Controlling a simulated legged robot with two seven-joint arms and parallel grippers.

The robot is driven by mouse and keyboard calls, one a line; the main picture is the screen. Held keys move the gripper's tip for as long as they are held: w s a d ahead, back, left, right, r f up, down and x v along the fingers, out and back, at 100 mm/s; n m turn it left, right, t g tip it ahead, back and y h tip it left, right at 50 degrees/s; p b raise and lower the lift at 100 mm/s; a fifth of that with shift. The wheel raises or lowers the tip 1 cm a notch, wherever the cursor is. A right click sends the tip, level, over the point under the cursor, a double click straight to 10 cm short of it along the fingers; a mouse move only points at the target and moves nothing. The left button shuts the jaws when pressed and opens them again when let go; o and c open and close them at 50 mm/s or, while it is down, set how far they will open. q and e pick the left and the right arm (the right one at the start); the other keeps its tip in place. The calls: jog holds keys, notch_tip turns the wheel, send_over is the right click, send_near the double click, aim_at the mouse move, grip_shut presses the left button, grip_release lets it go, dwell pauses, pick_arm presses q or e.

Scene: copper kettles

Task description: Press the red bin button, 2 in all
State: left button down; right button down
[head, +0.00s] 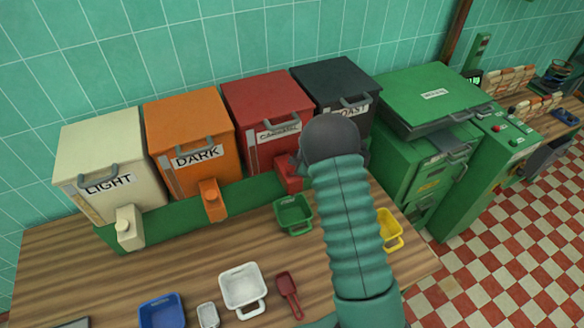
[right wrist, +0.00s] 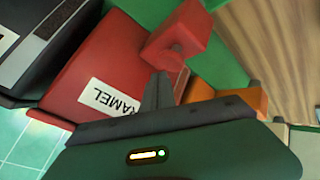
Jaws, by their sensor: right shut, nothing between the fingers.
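The red bin (head: 265,115), labelled CARAMEL, stands between the orange and black bins. Its red button block (head: 288,174) juts out low at its front, partly hidden by my right wrist; the block also shows in the right wrist view (right wrist: 172,42). My right gripper (right wrist: 157,90) is shut and empty, its fingertips close to the block. I cannot tell whether they touch it. In the head view my right arm hides most of the gripper. My left gripper is not in view.
The cream bin (head: 110,165) and orange bin (head: 192,140) stand to the left, the black bin (head: 337,84) to the right. A green tub (head: 294,229), white tub (head: 243,288), red scoop (head: 288,292) and yellow tub (head: 389,230) lie on the wooden counter.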

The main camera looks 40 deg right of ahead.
jog(key=shift+a, duration=0.15)
jog(key=shift+s+a+f, duration=0.1)
jog(key=shift+f, duration=0.2)
jog(key=shift+f, duration=0.1)
dwell(0.4)
jog(key=shift+f+b, duration=0.85)
jog(key=shift+f, duration=0.05)
dwell(0.6)
jog(key=shift+r, duration=0.15)
jog(key=shift+r+p, duration=1.25)
jog(key=shift+p, duration=0.1)
